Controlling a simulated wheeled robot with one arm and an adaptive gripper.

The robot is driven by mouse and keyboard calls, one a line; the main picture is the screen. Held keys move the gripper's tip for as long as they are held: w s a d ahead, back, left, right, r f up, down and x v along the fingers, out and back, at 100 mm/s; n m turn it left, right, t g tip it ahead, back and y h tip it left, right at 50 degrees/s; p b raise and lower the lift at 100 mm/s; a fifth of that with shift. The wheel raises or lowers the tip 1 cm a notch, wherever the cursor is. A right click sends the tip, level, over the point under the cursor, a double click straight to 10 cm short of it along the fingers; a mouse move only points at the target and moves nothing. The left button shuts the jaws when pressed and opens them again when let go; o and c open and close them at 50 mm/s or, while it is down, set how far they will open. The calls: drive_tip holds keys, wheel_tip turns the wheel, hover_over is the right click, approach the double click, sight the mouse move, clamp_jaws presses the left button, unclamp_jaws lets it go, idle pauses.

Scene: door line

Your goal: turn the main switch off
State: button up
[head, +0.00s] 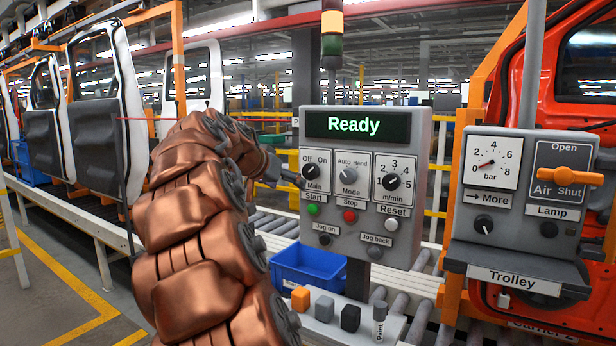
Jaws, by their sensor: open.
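The main switch (312,172) is a black round knob at the upper left of the grey control panel (424,150). It has "Off" at its upper left, "On" at its upper right and "Main" below. Its pointer direction is too small to tell. My copper-coloured arm reaches in from the bottom. My gripper (296,181) is small in view at the panel's left edge, open, its tips close to the lower left of the main switch. I cannot tell whether they touch it.
The panel display (357,125) reads "Ready". The mode knob (349,176), speed knob (392,182) and red stop button (350,216) are nearby. A trolley panel (518,205) stands at right. A blue bin (309,281) and several small blocks lie below.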

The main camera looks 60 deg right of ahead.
drive_tip(key=m+h, duration=0.1)
drive_tip(key=h, duration=0.1)
approach(309, 172)
drive_tip(key=d, duration=0.2)
drive_tip(key=shift+y, duration=0.3)
drive_tip(key=p+x, duration=0.1)
drive_tip(key=x, duration=0.7)
drive_tip(key=shift+w+f+p, duration=0.1)
drive_tip(key=shift+f+p, duration=0.05)
drive_tip(key=shift+p, duration=0.25)
drive_tip(key=c, duration=1.1)
